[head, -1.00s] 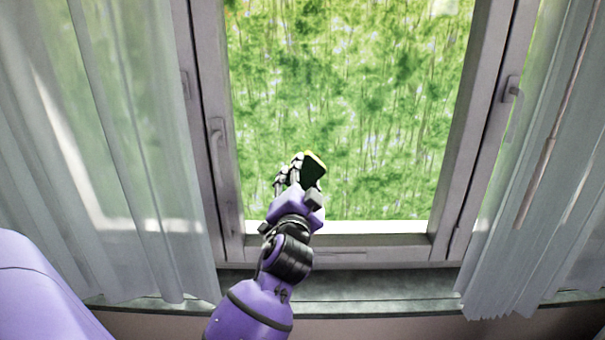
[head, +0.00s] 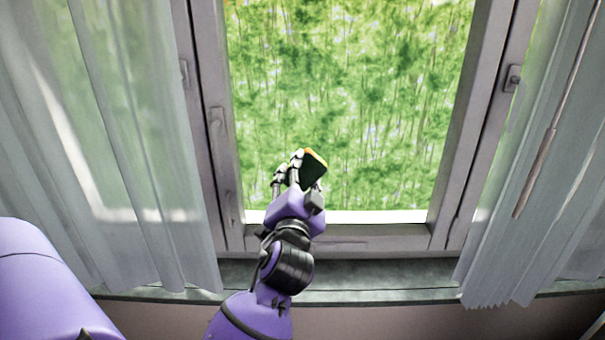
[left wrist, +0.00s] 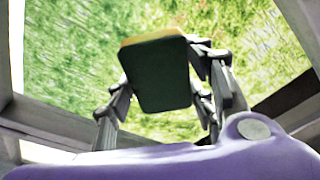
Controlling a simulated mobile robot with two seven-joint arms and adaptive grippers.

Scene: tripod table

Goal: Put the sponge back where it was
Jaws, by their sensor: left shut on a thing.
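The sponge (head: 313,169) has a dark green face and a thin yellow-orange edge. My left gripper (head: 297,174) is shut on it and holds it up in front of the window. In the left wrist view the sponge (left wrist: 156,75) sits between the two fingers of my left gripper (left wrist: 165,98), its dark face towards the camera. My right gripper is in neither view. The place the sponge came from cannot be told from these frames.
The window frame (head: 455,140) surrounds a pane with green foliage behind it. White curtains hang at the left (head: 110,150) and right (head: 540,190). A grey sill (head: 390,275) runs below the window and looks bare.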

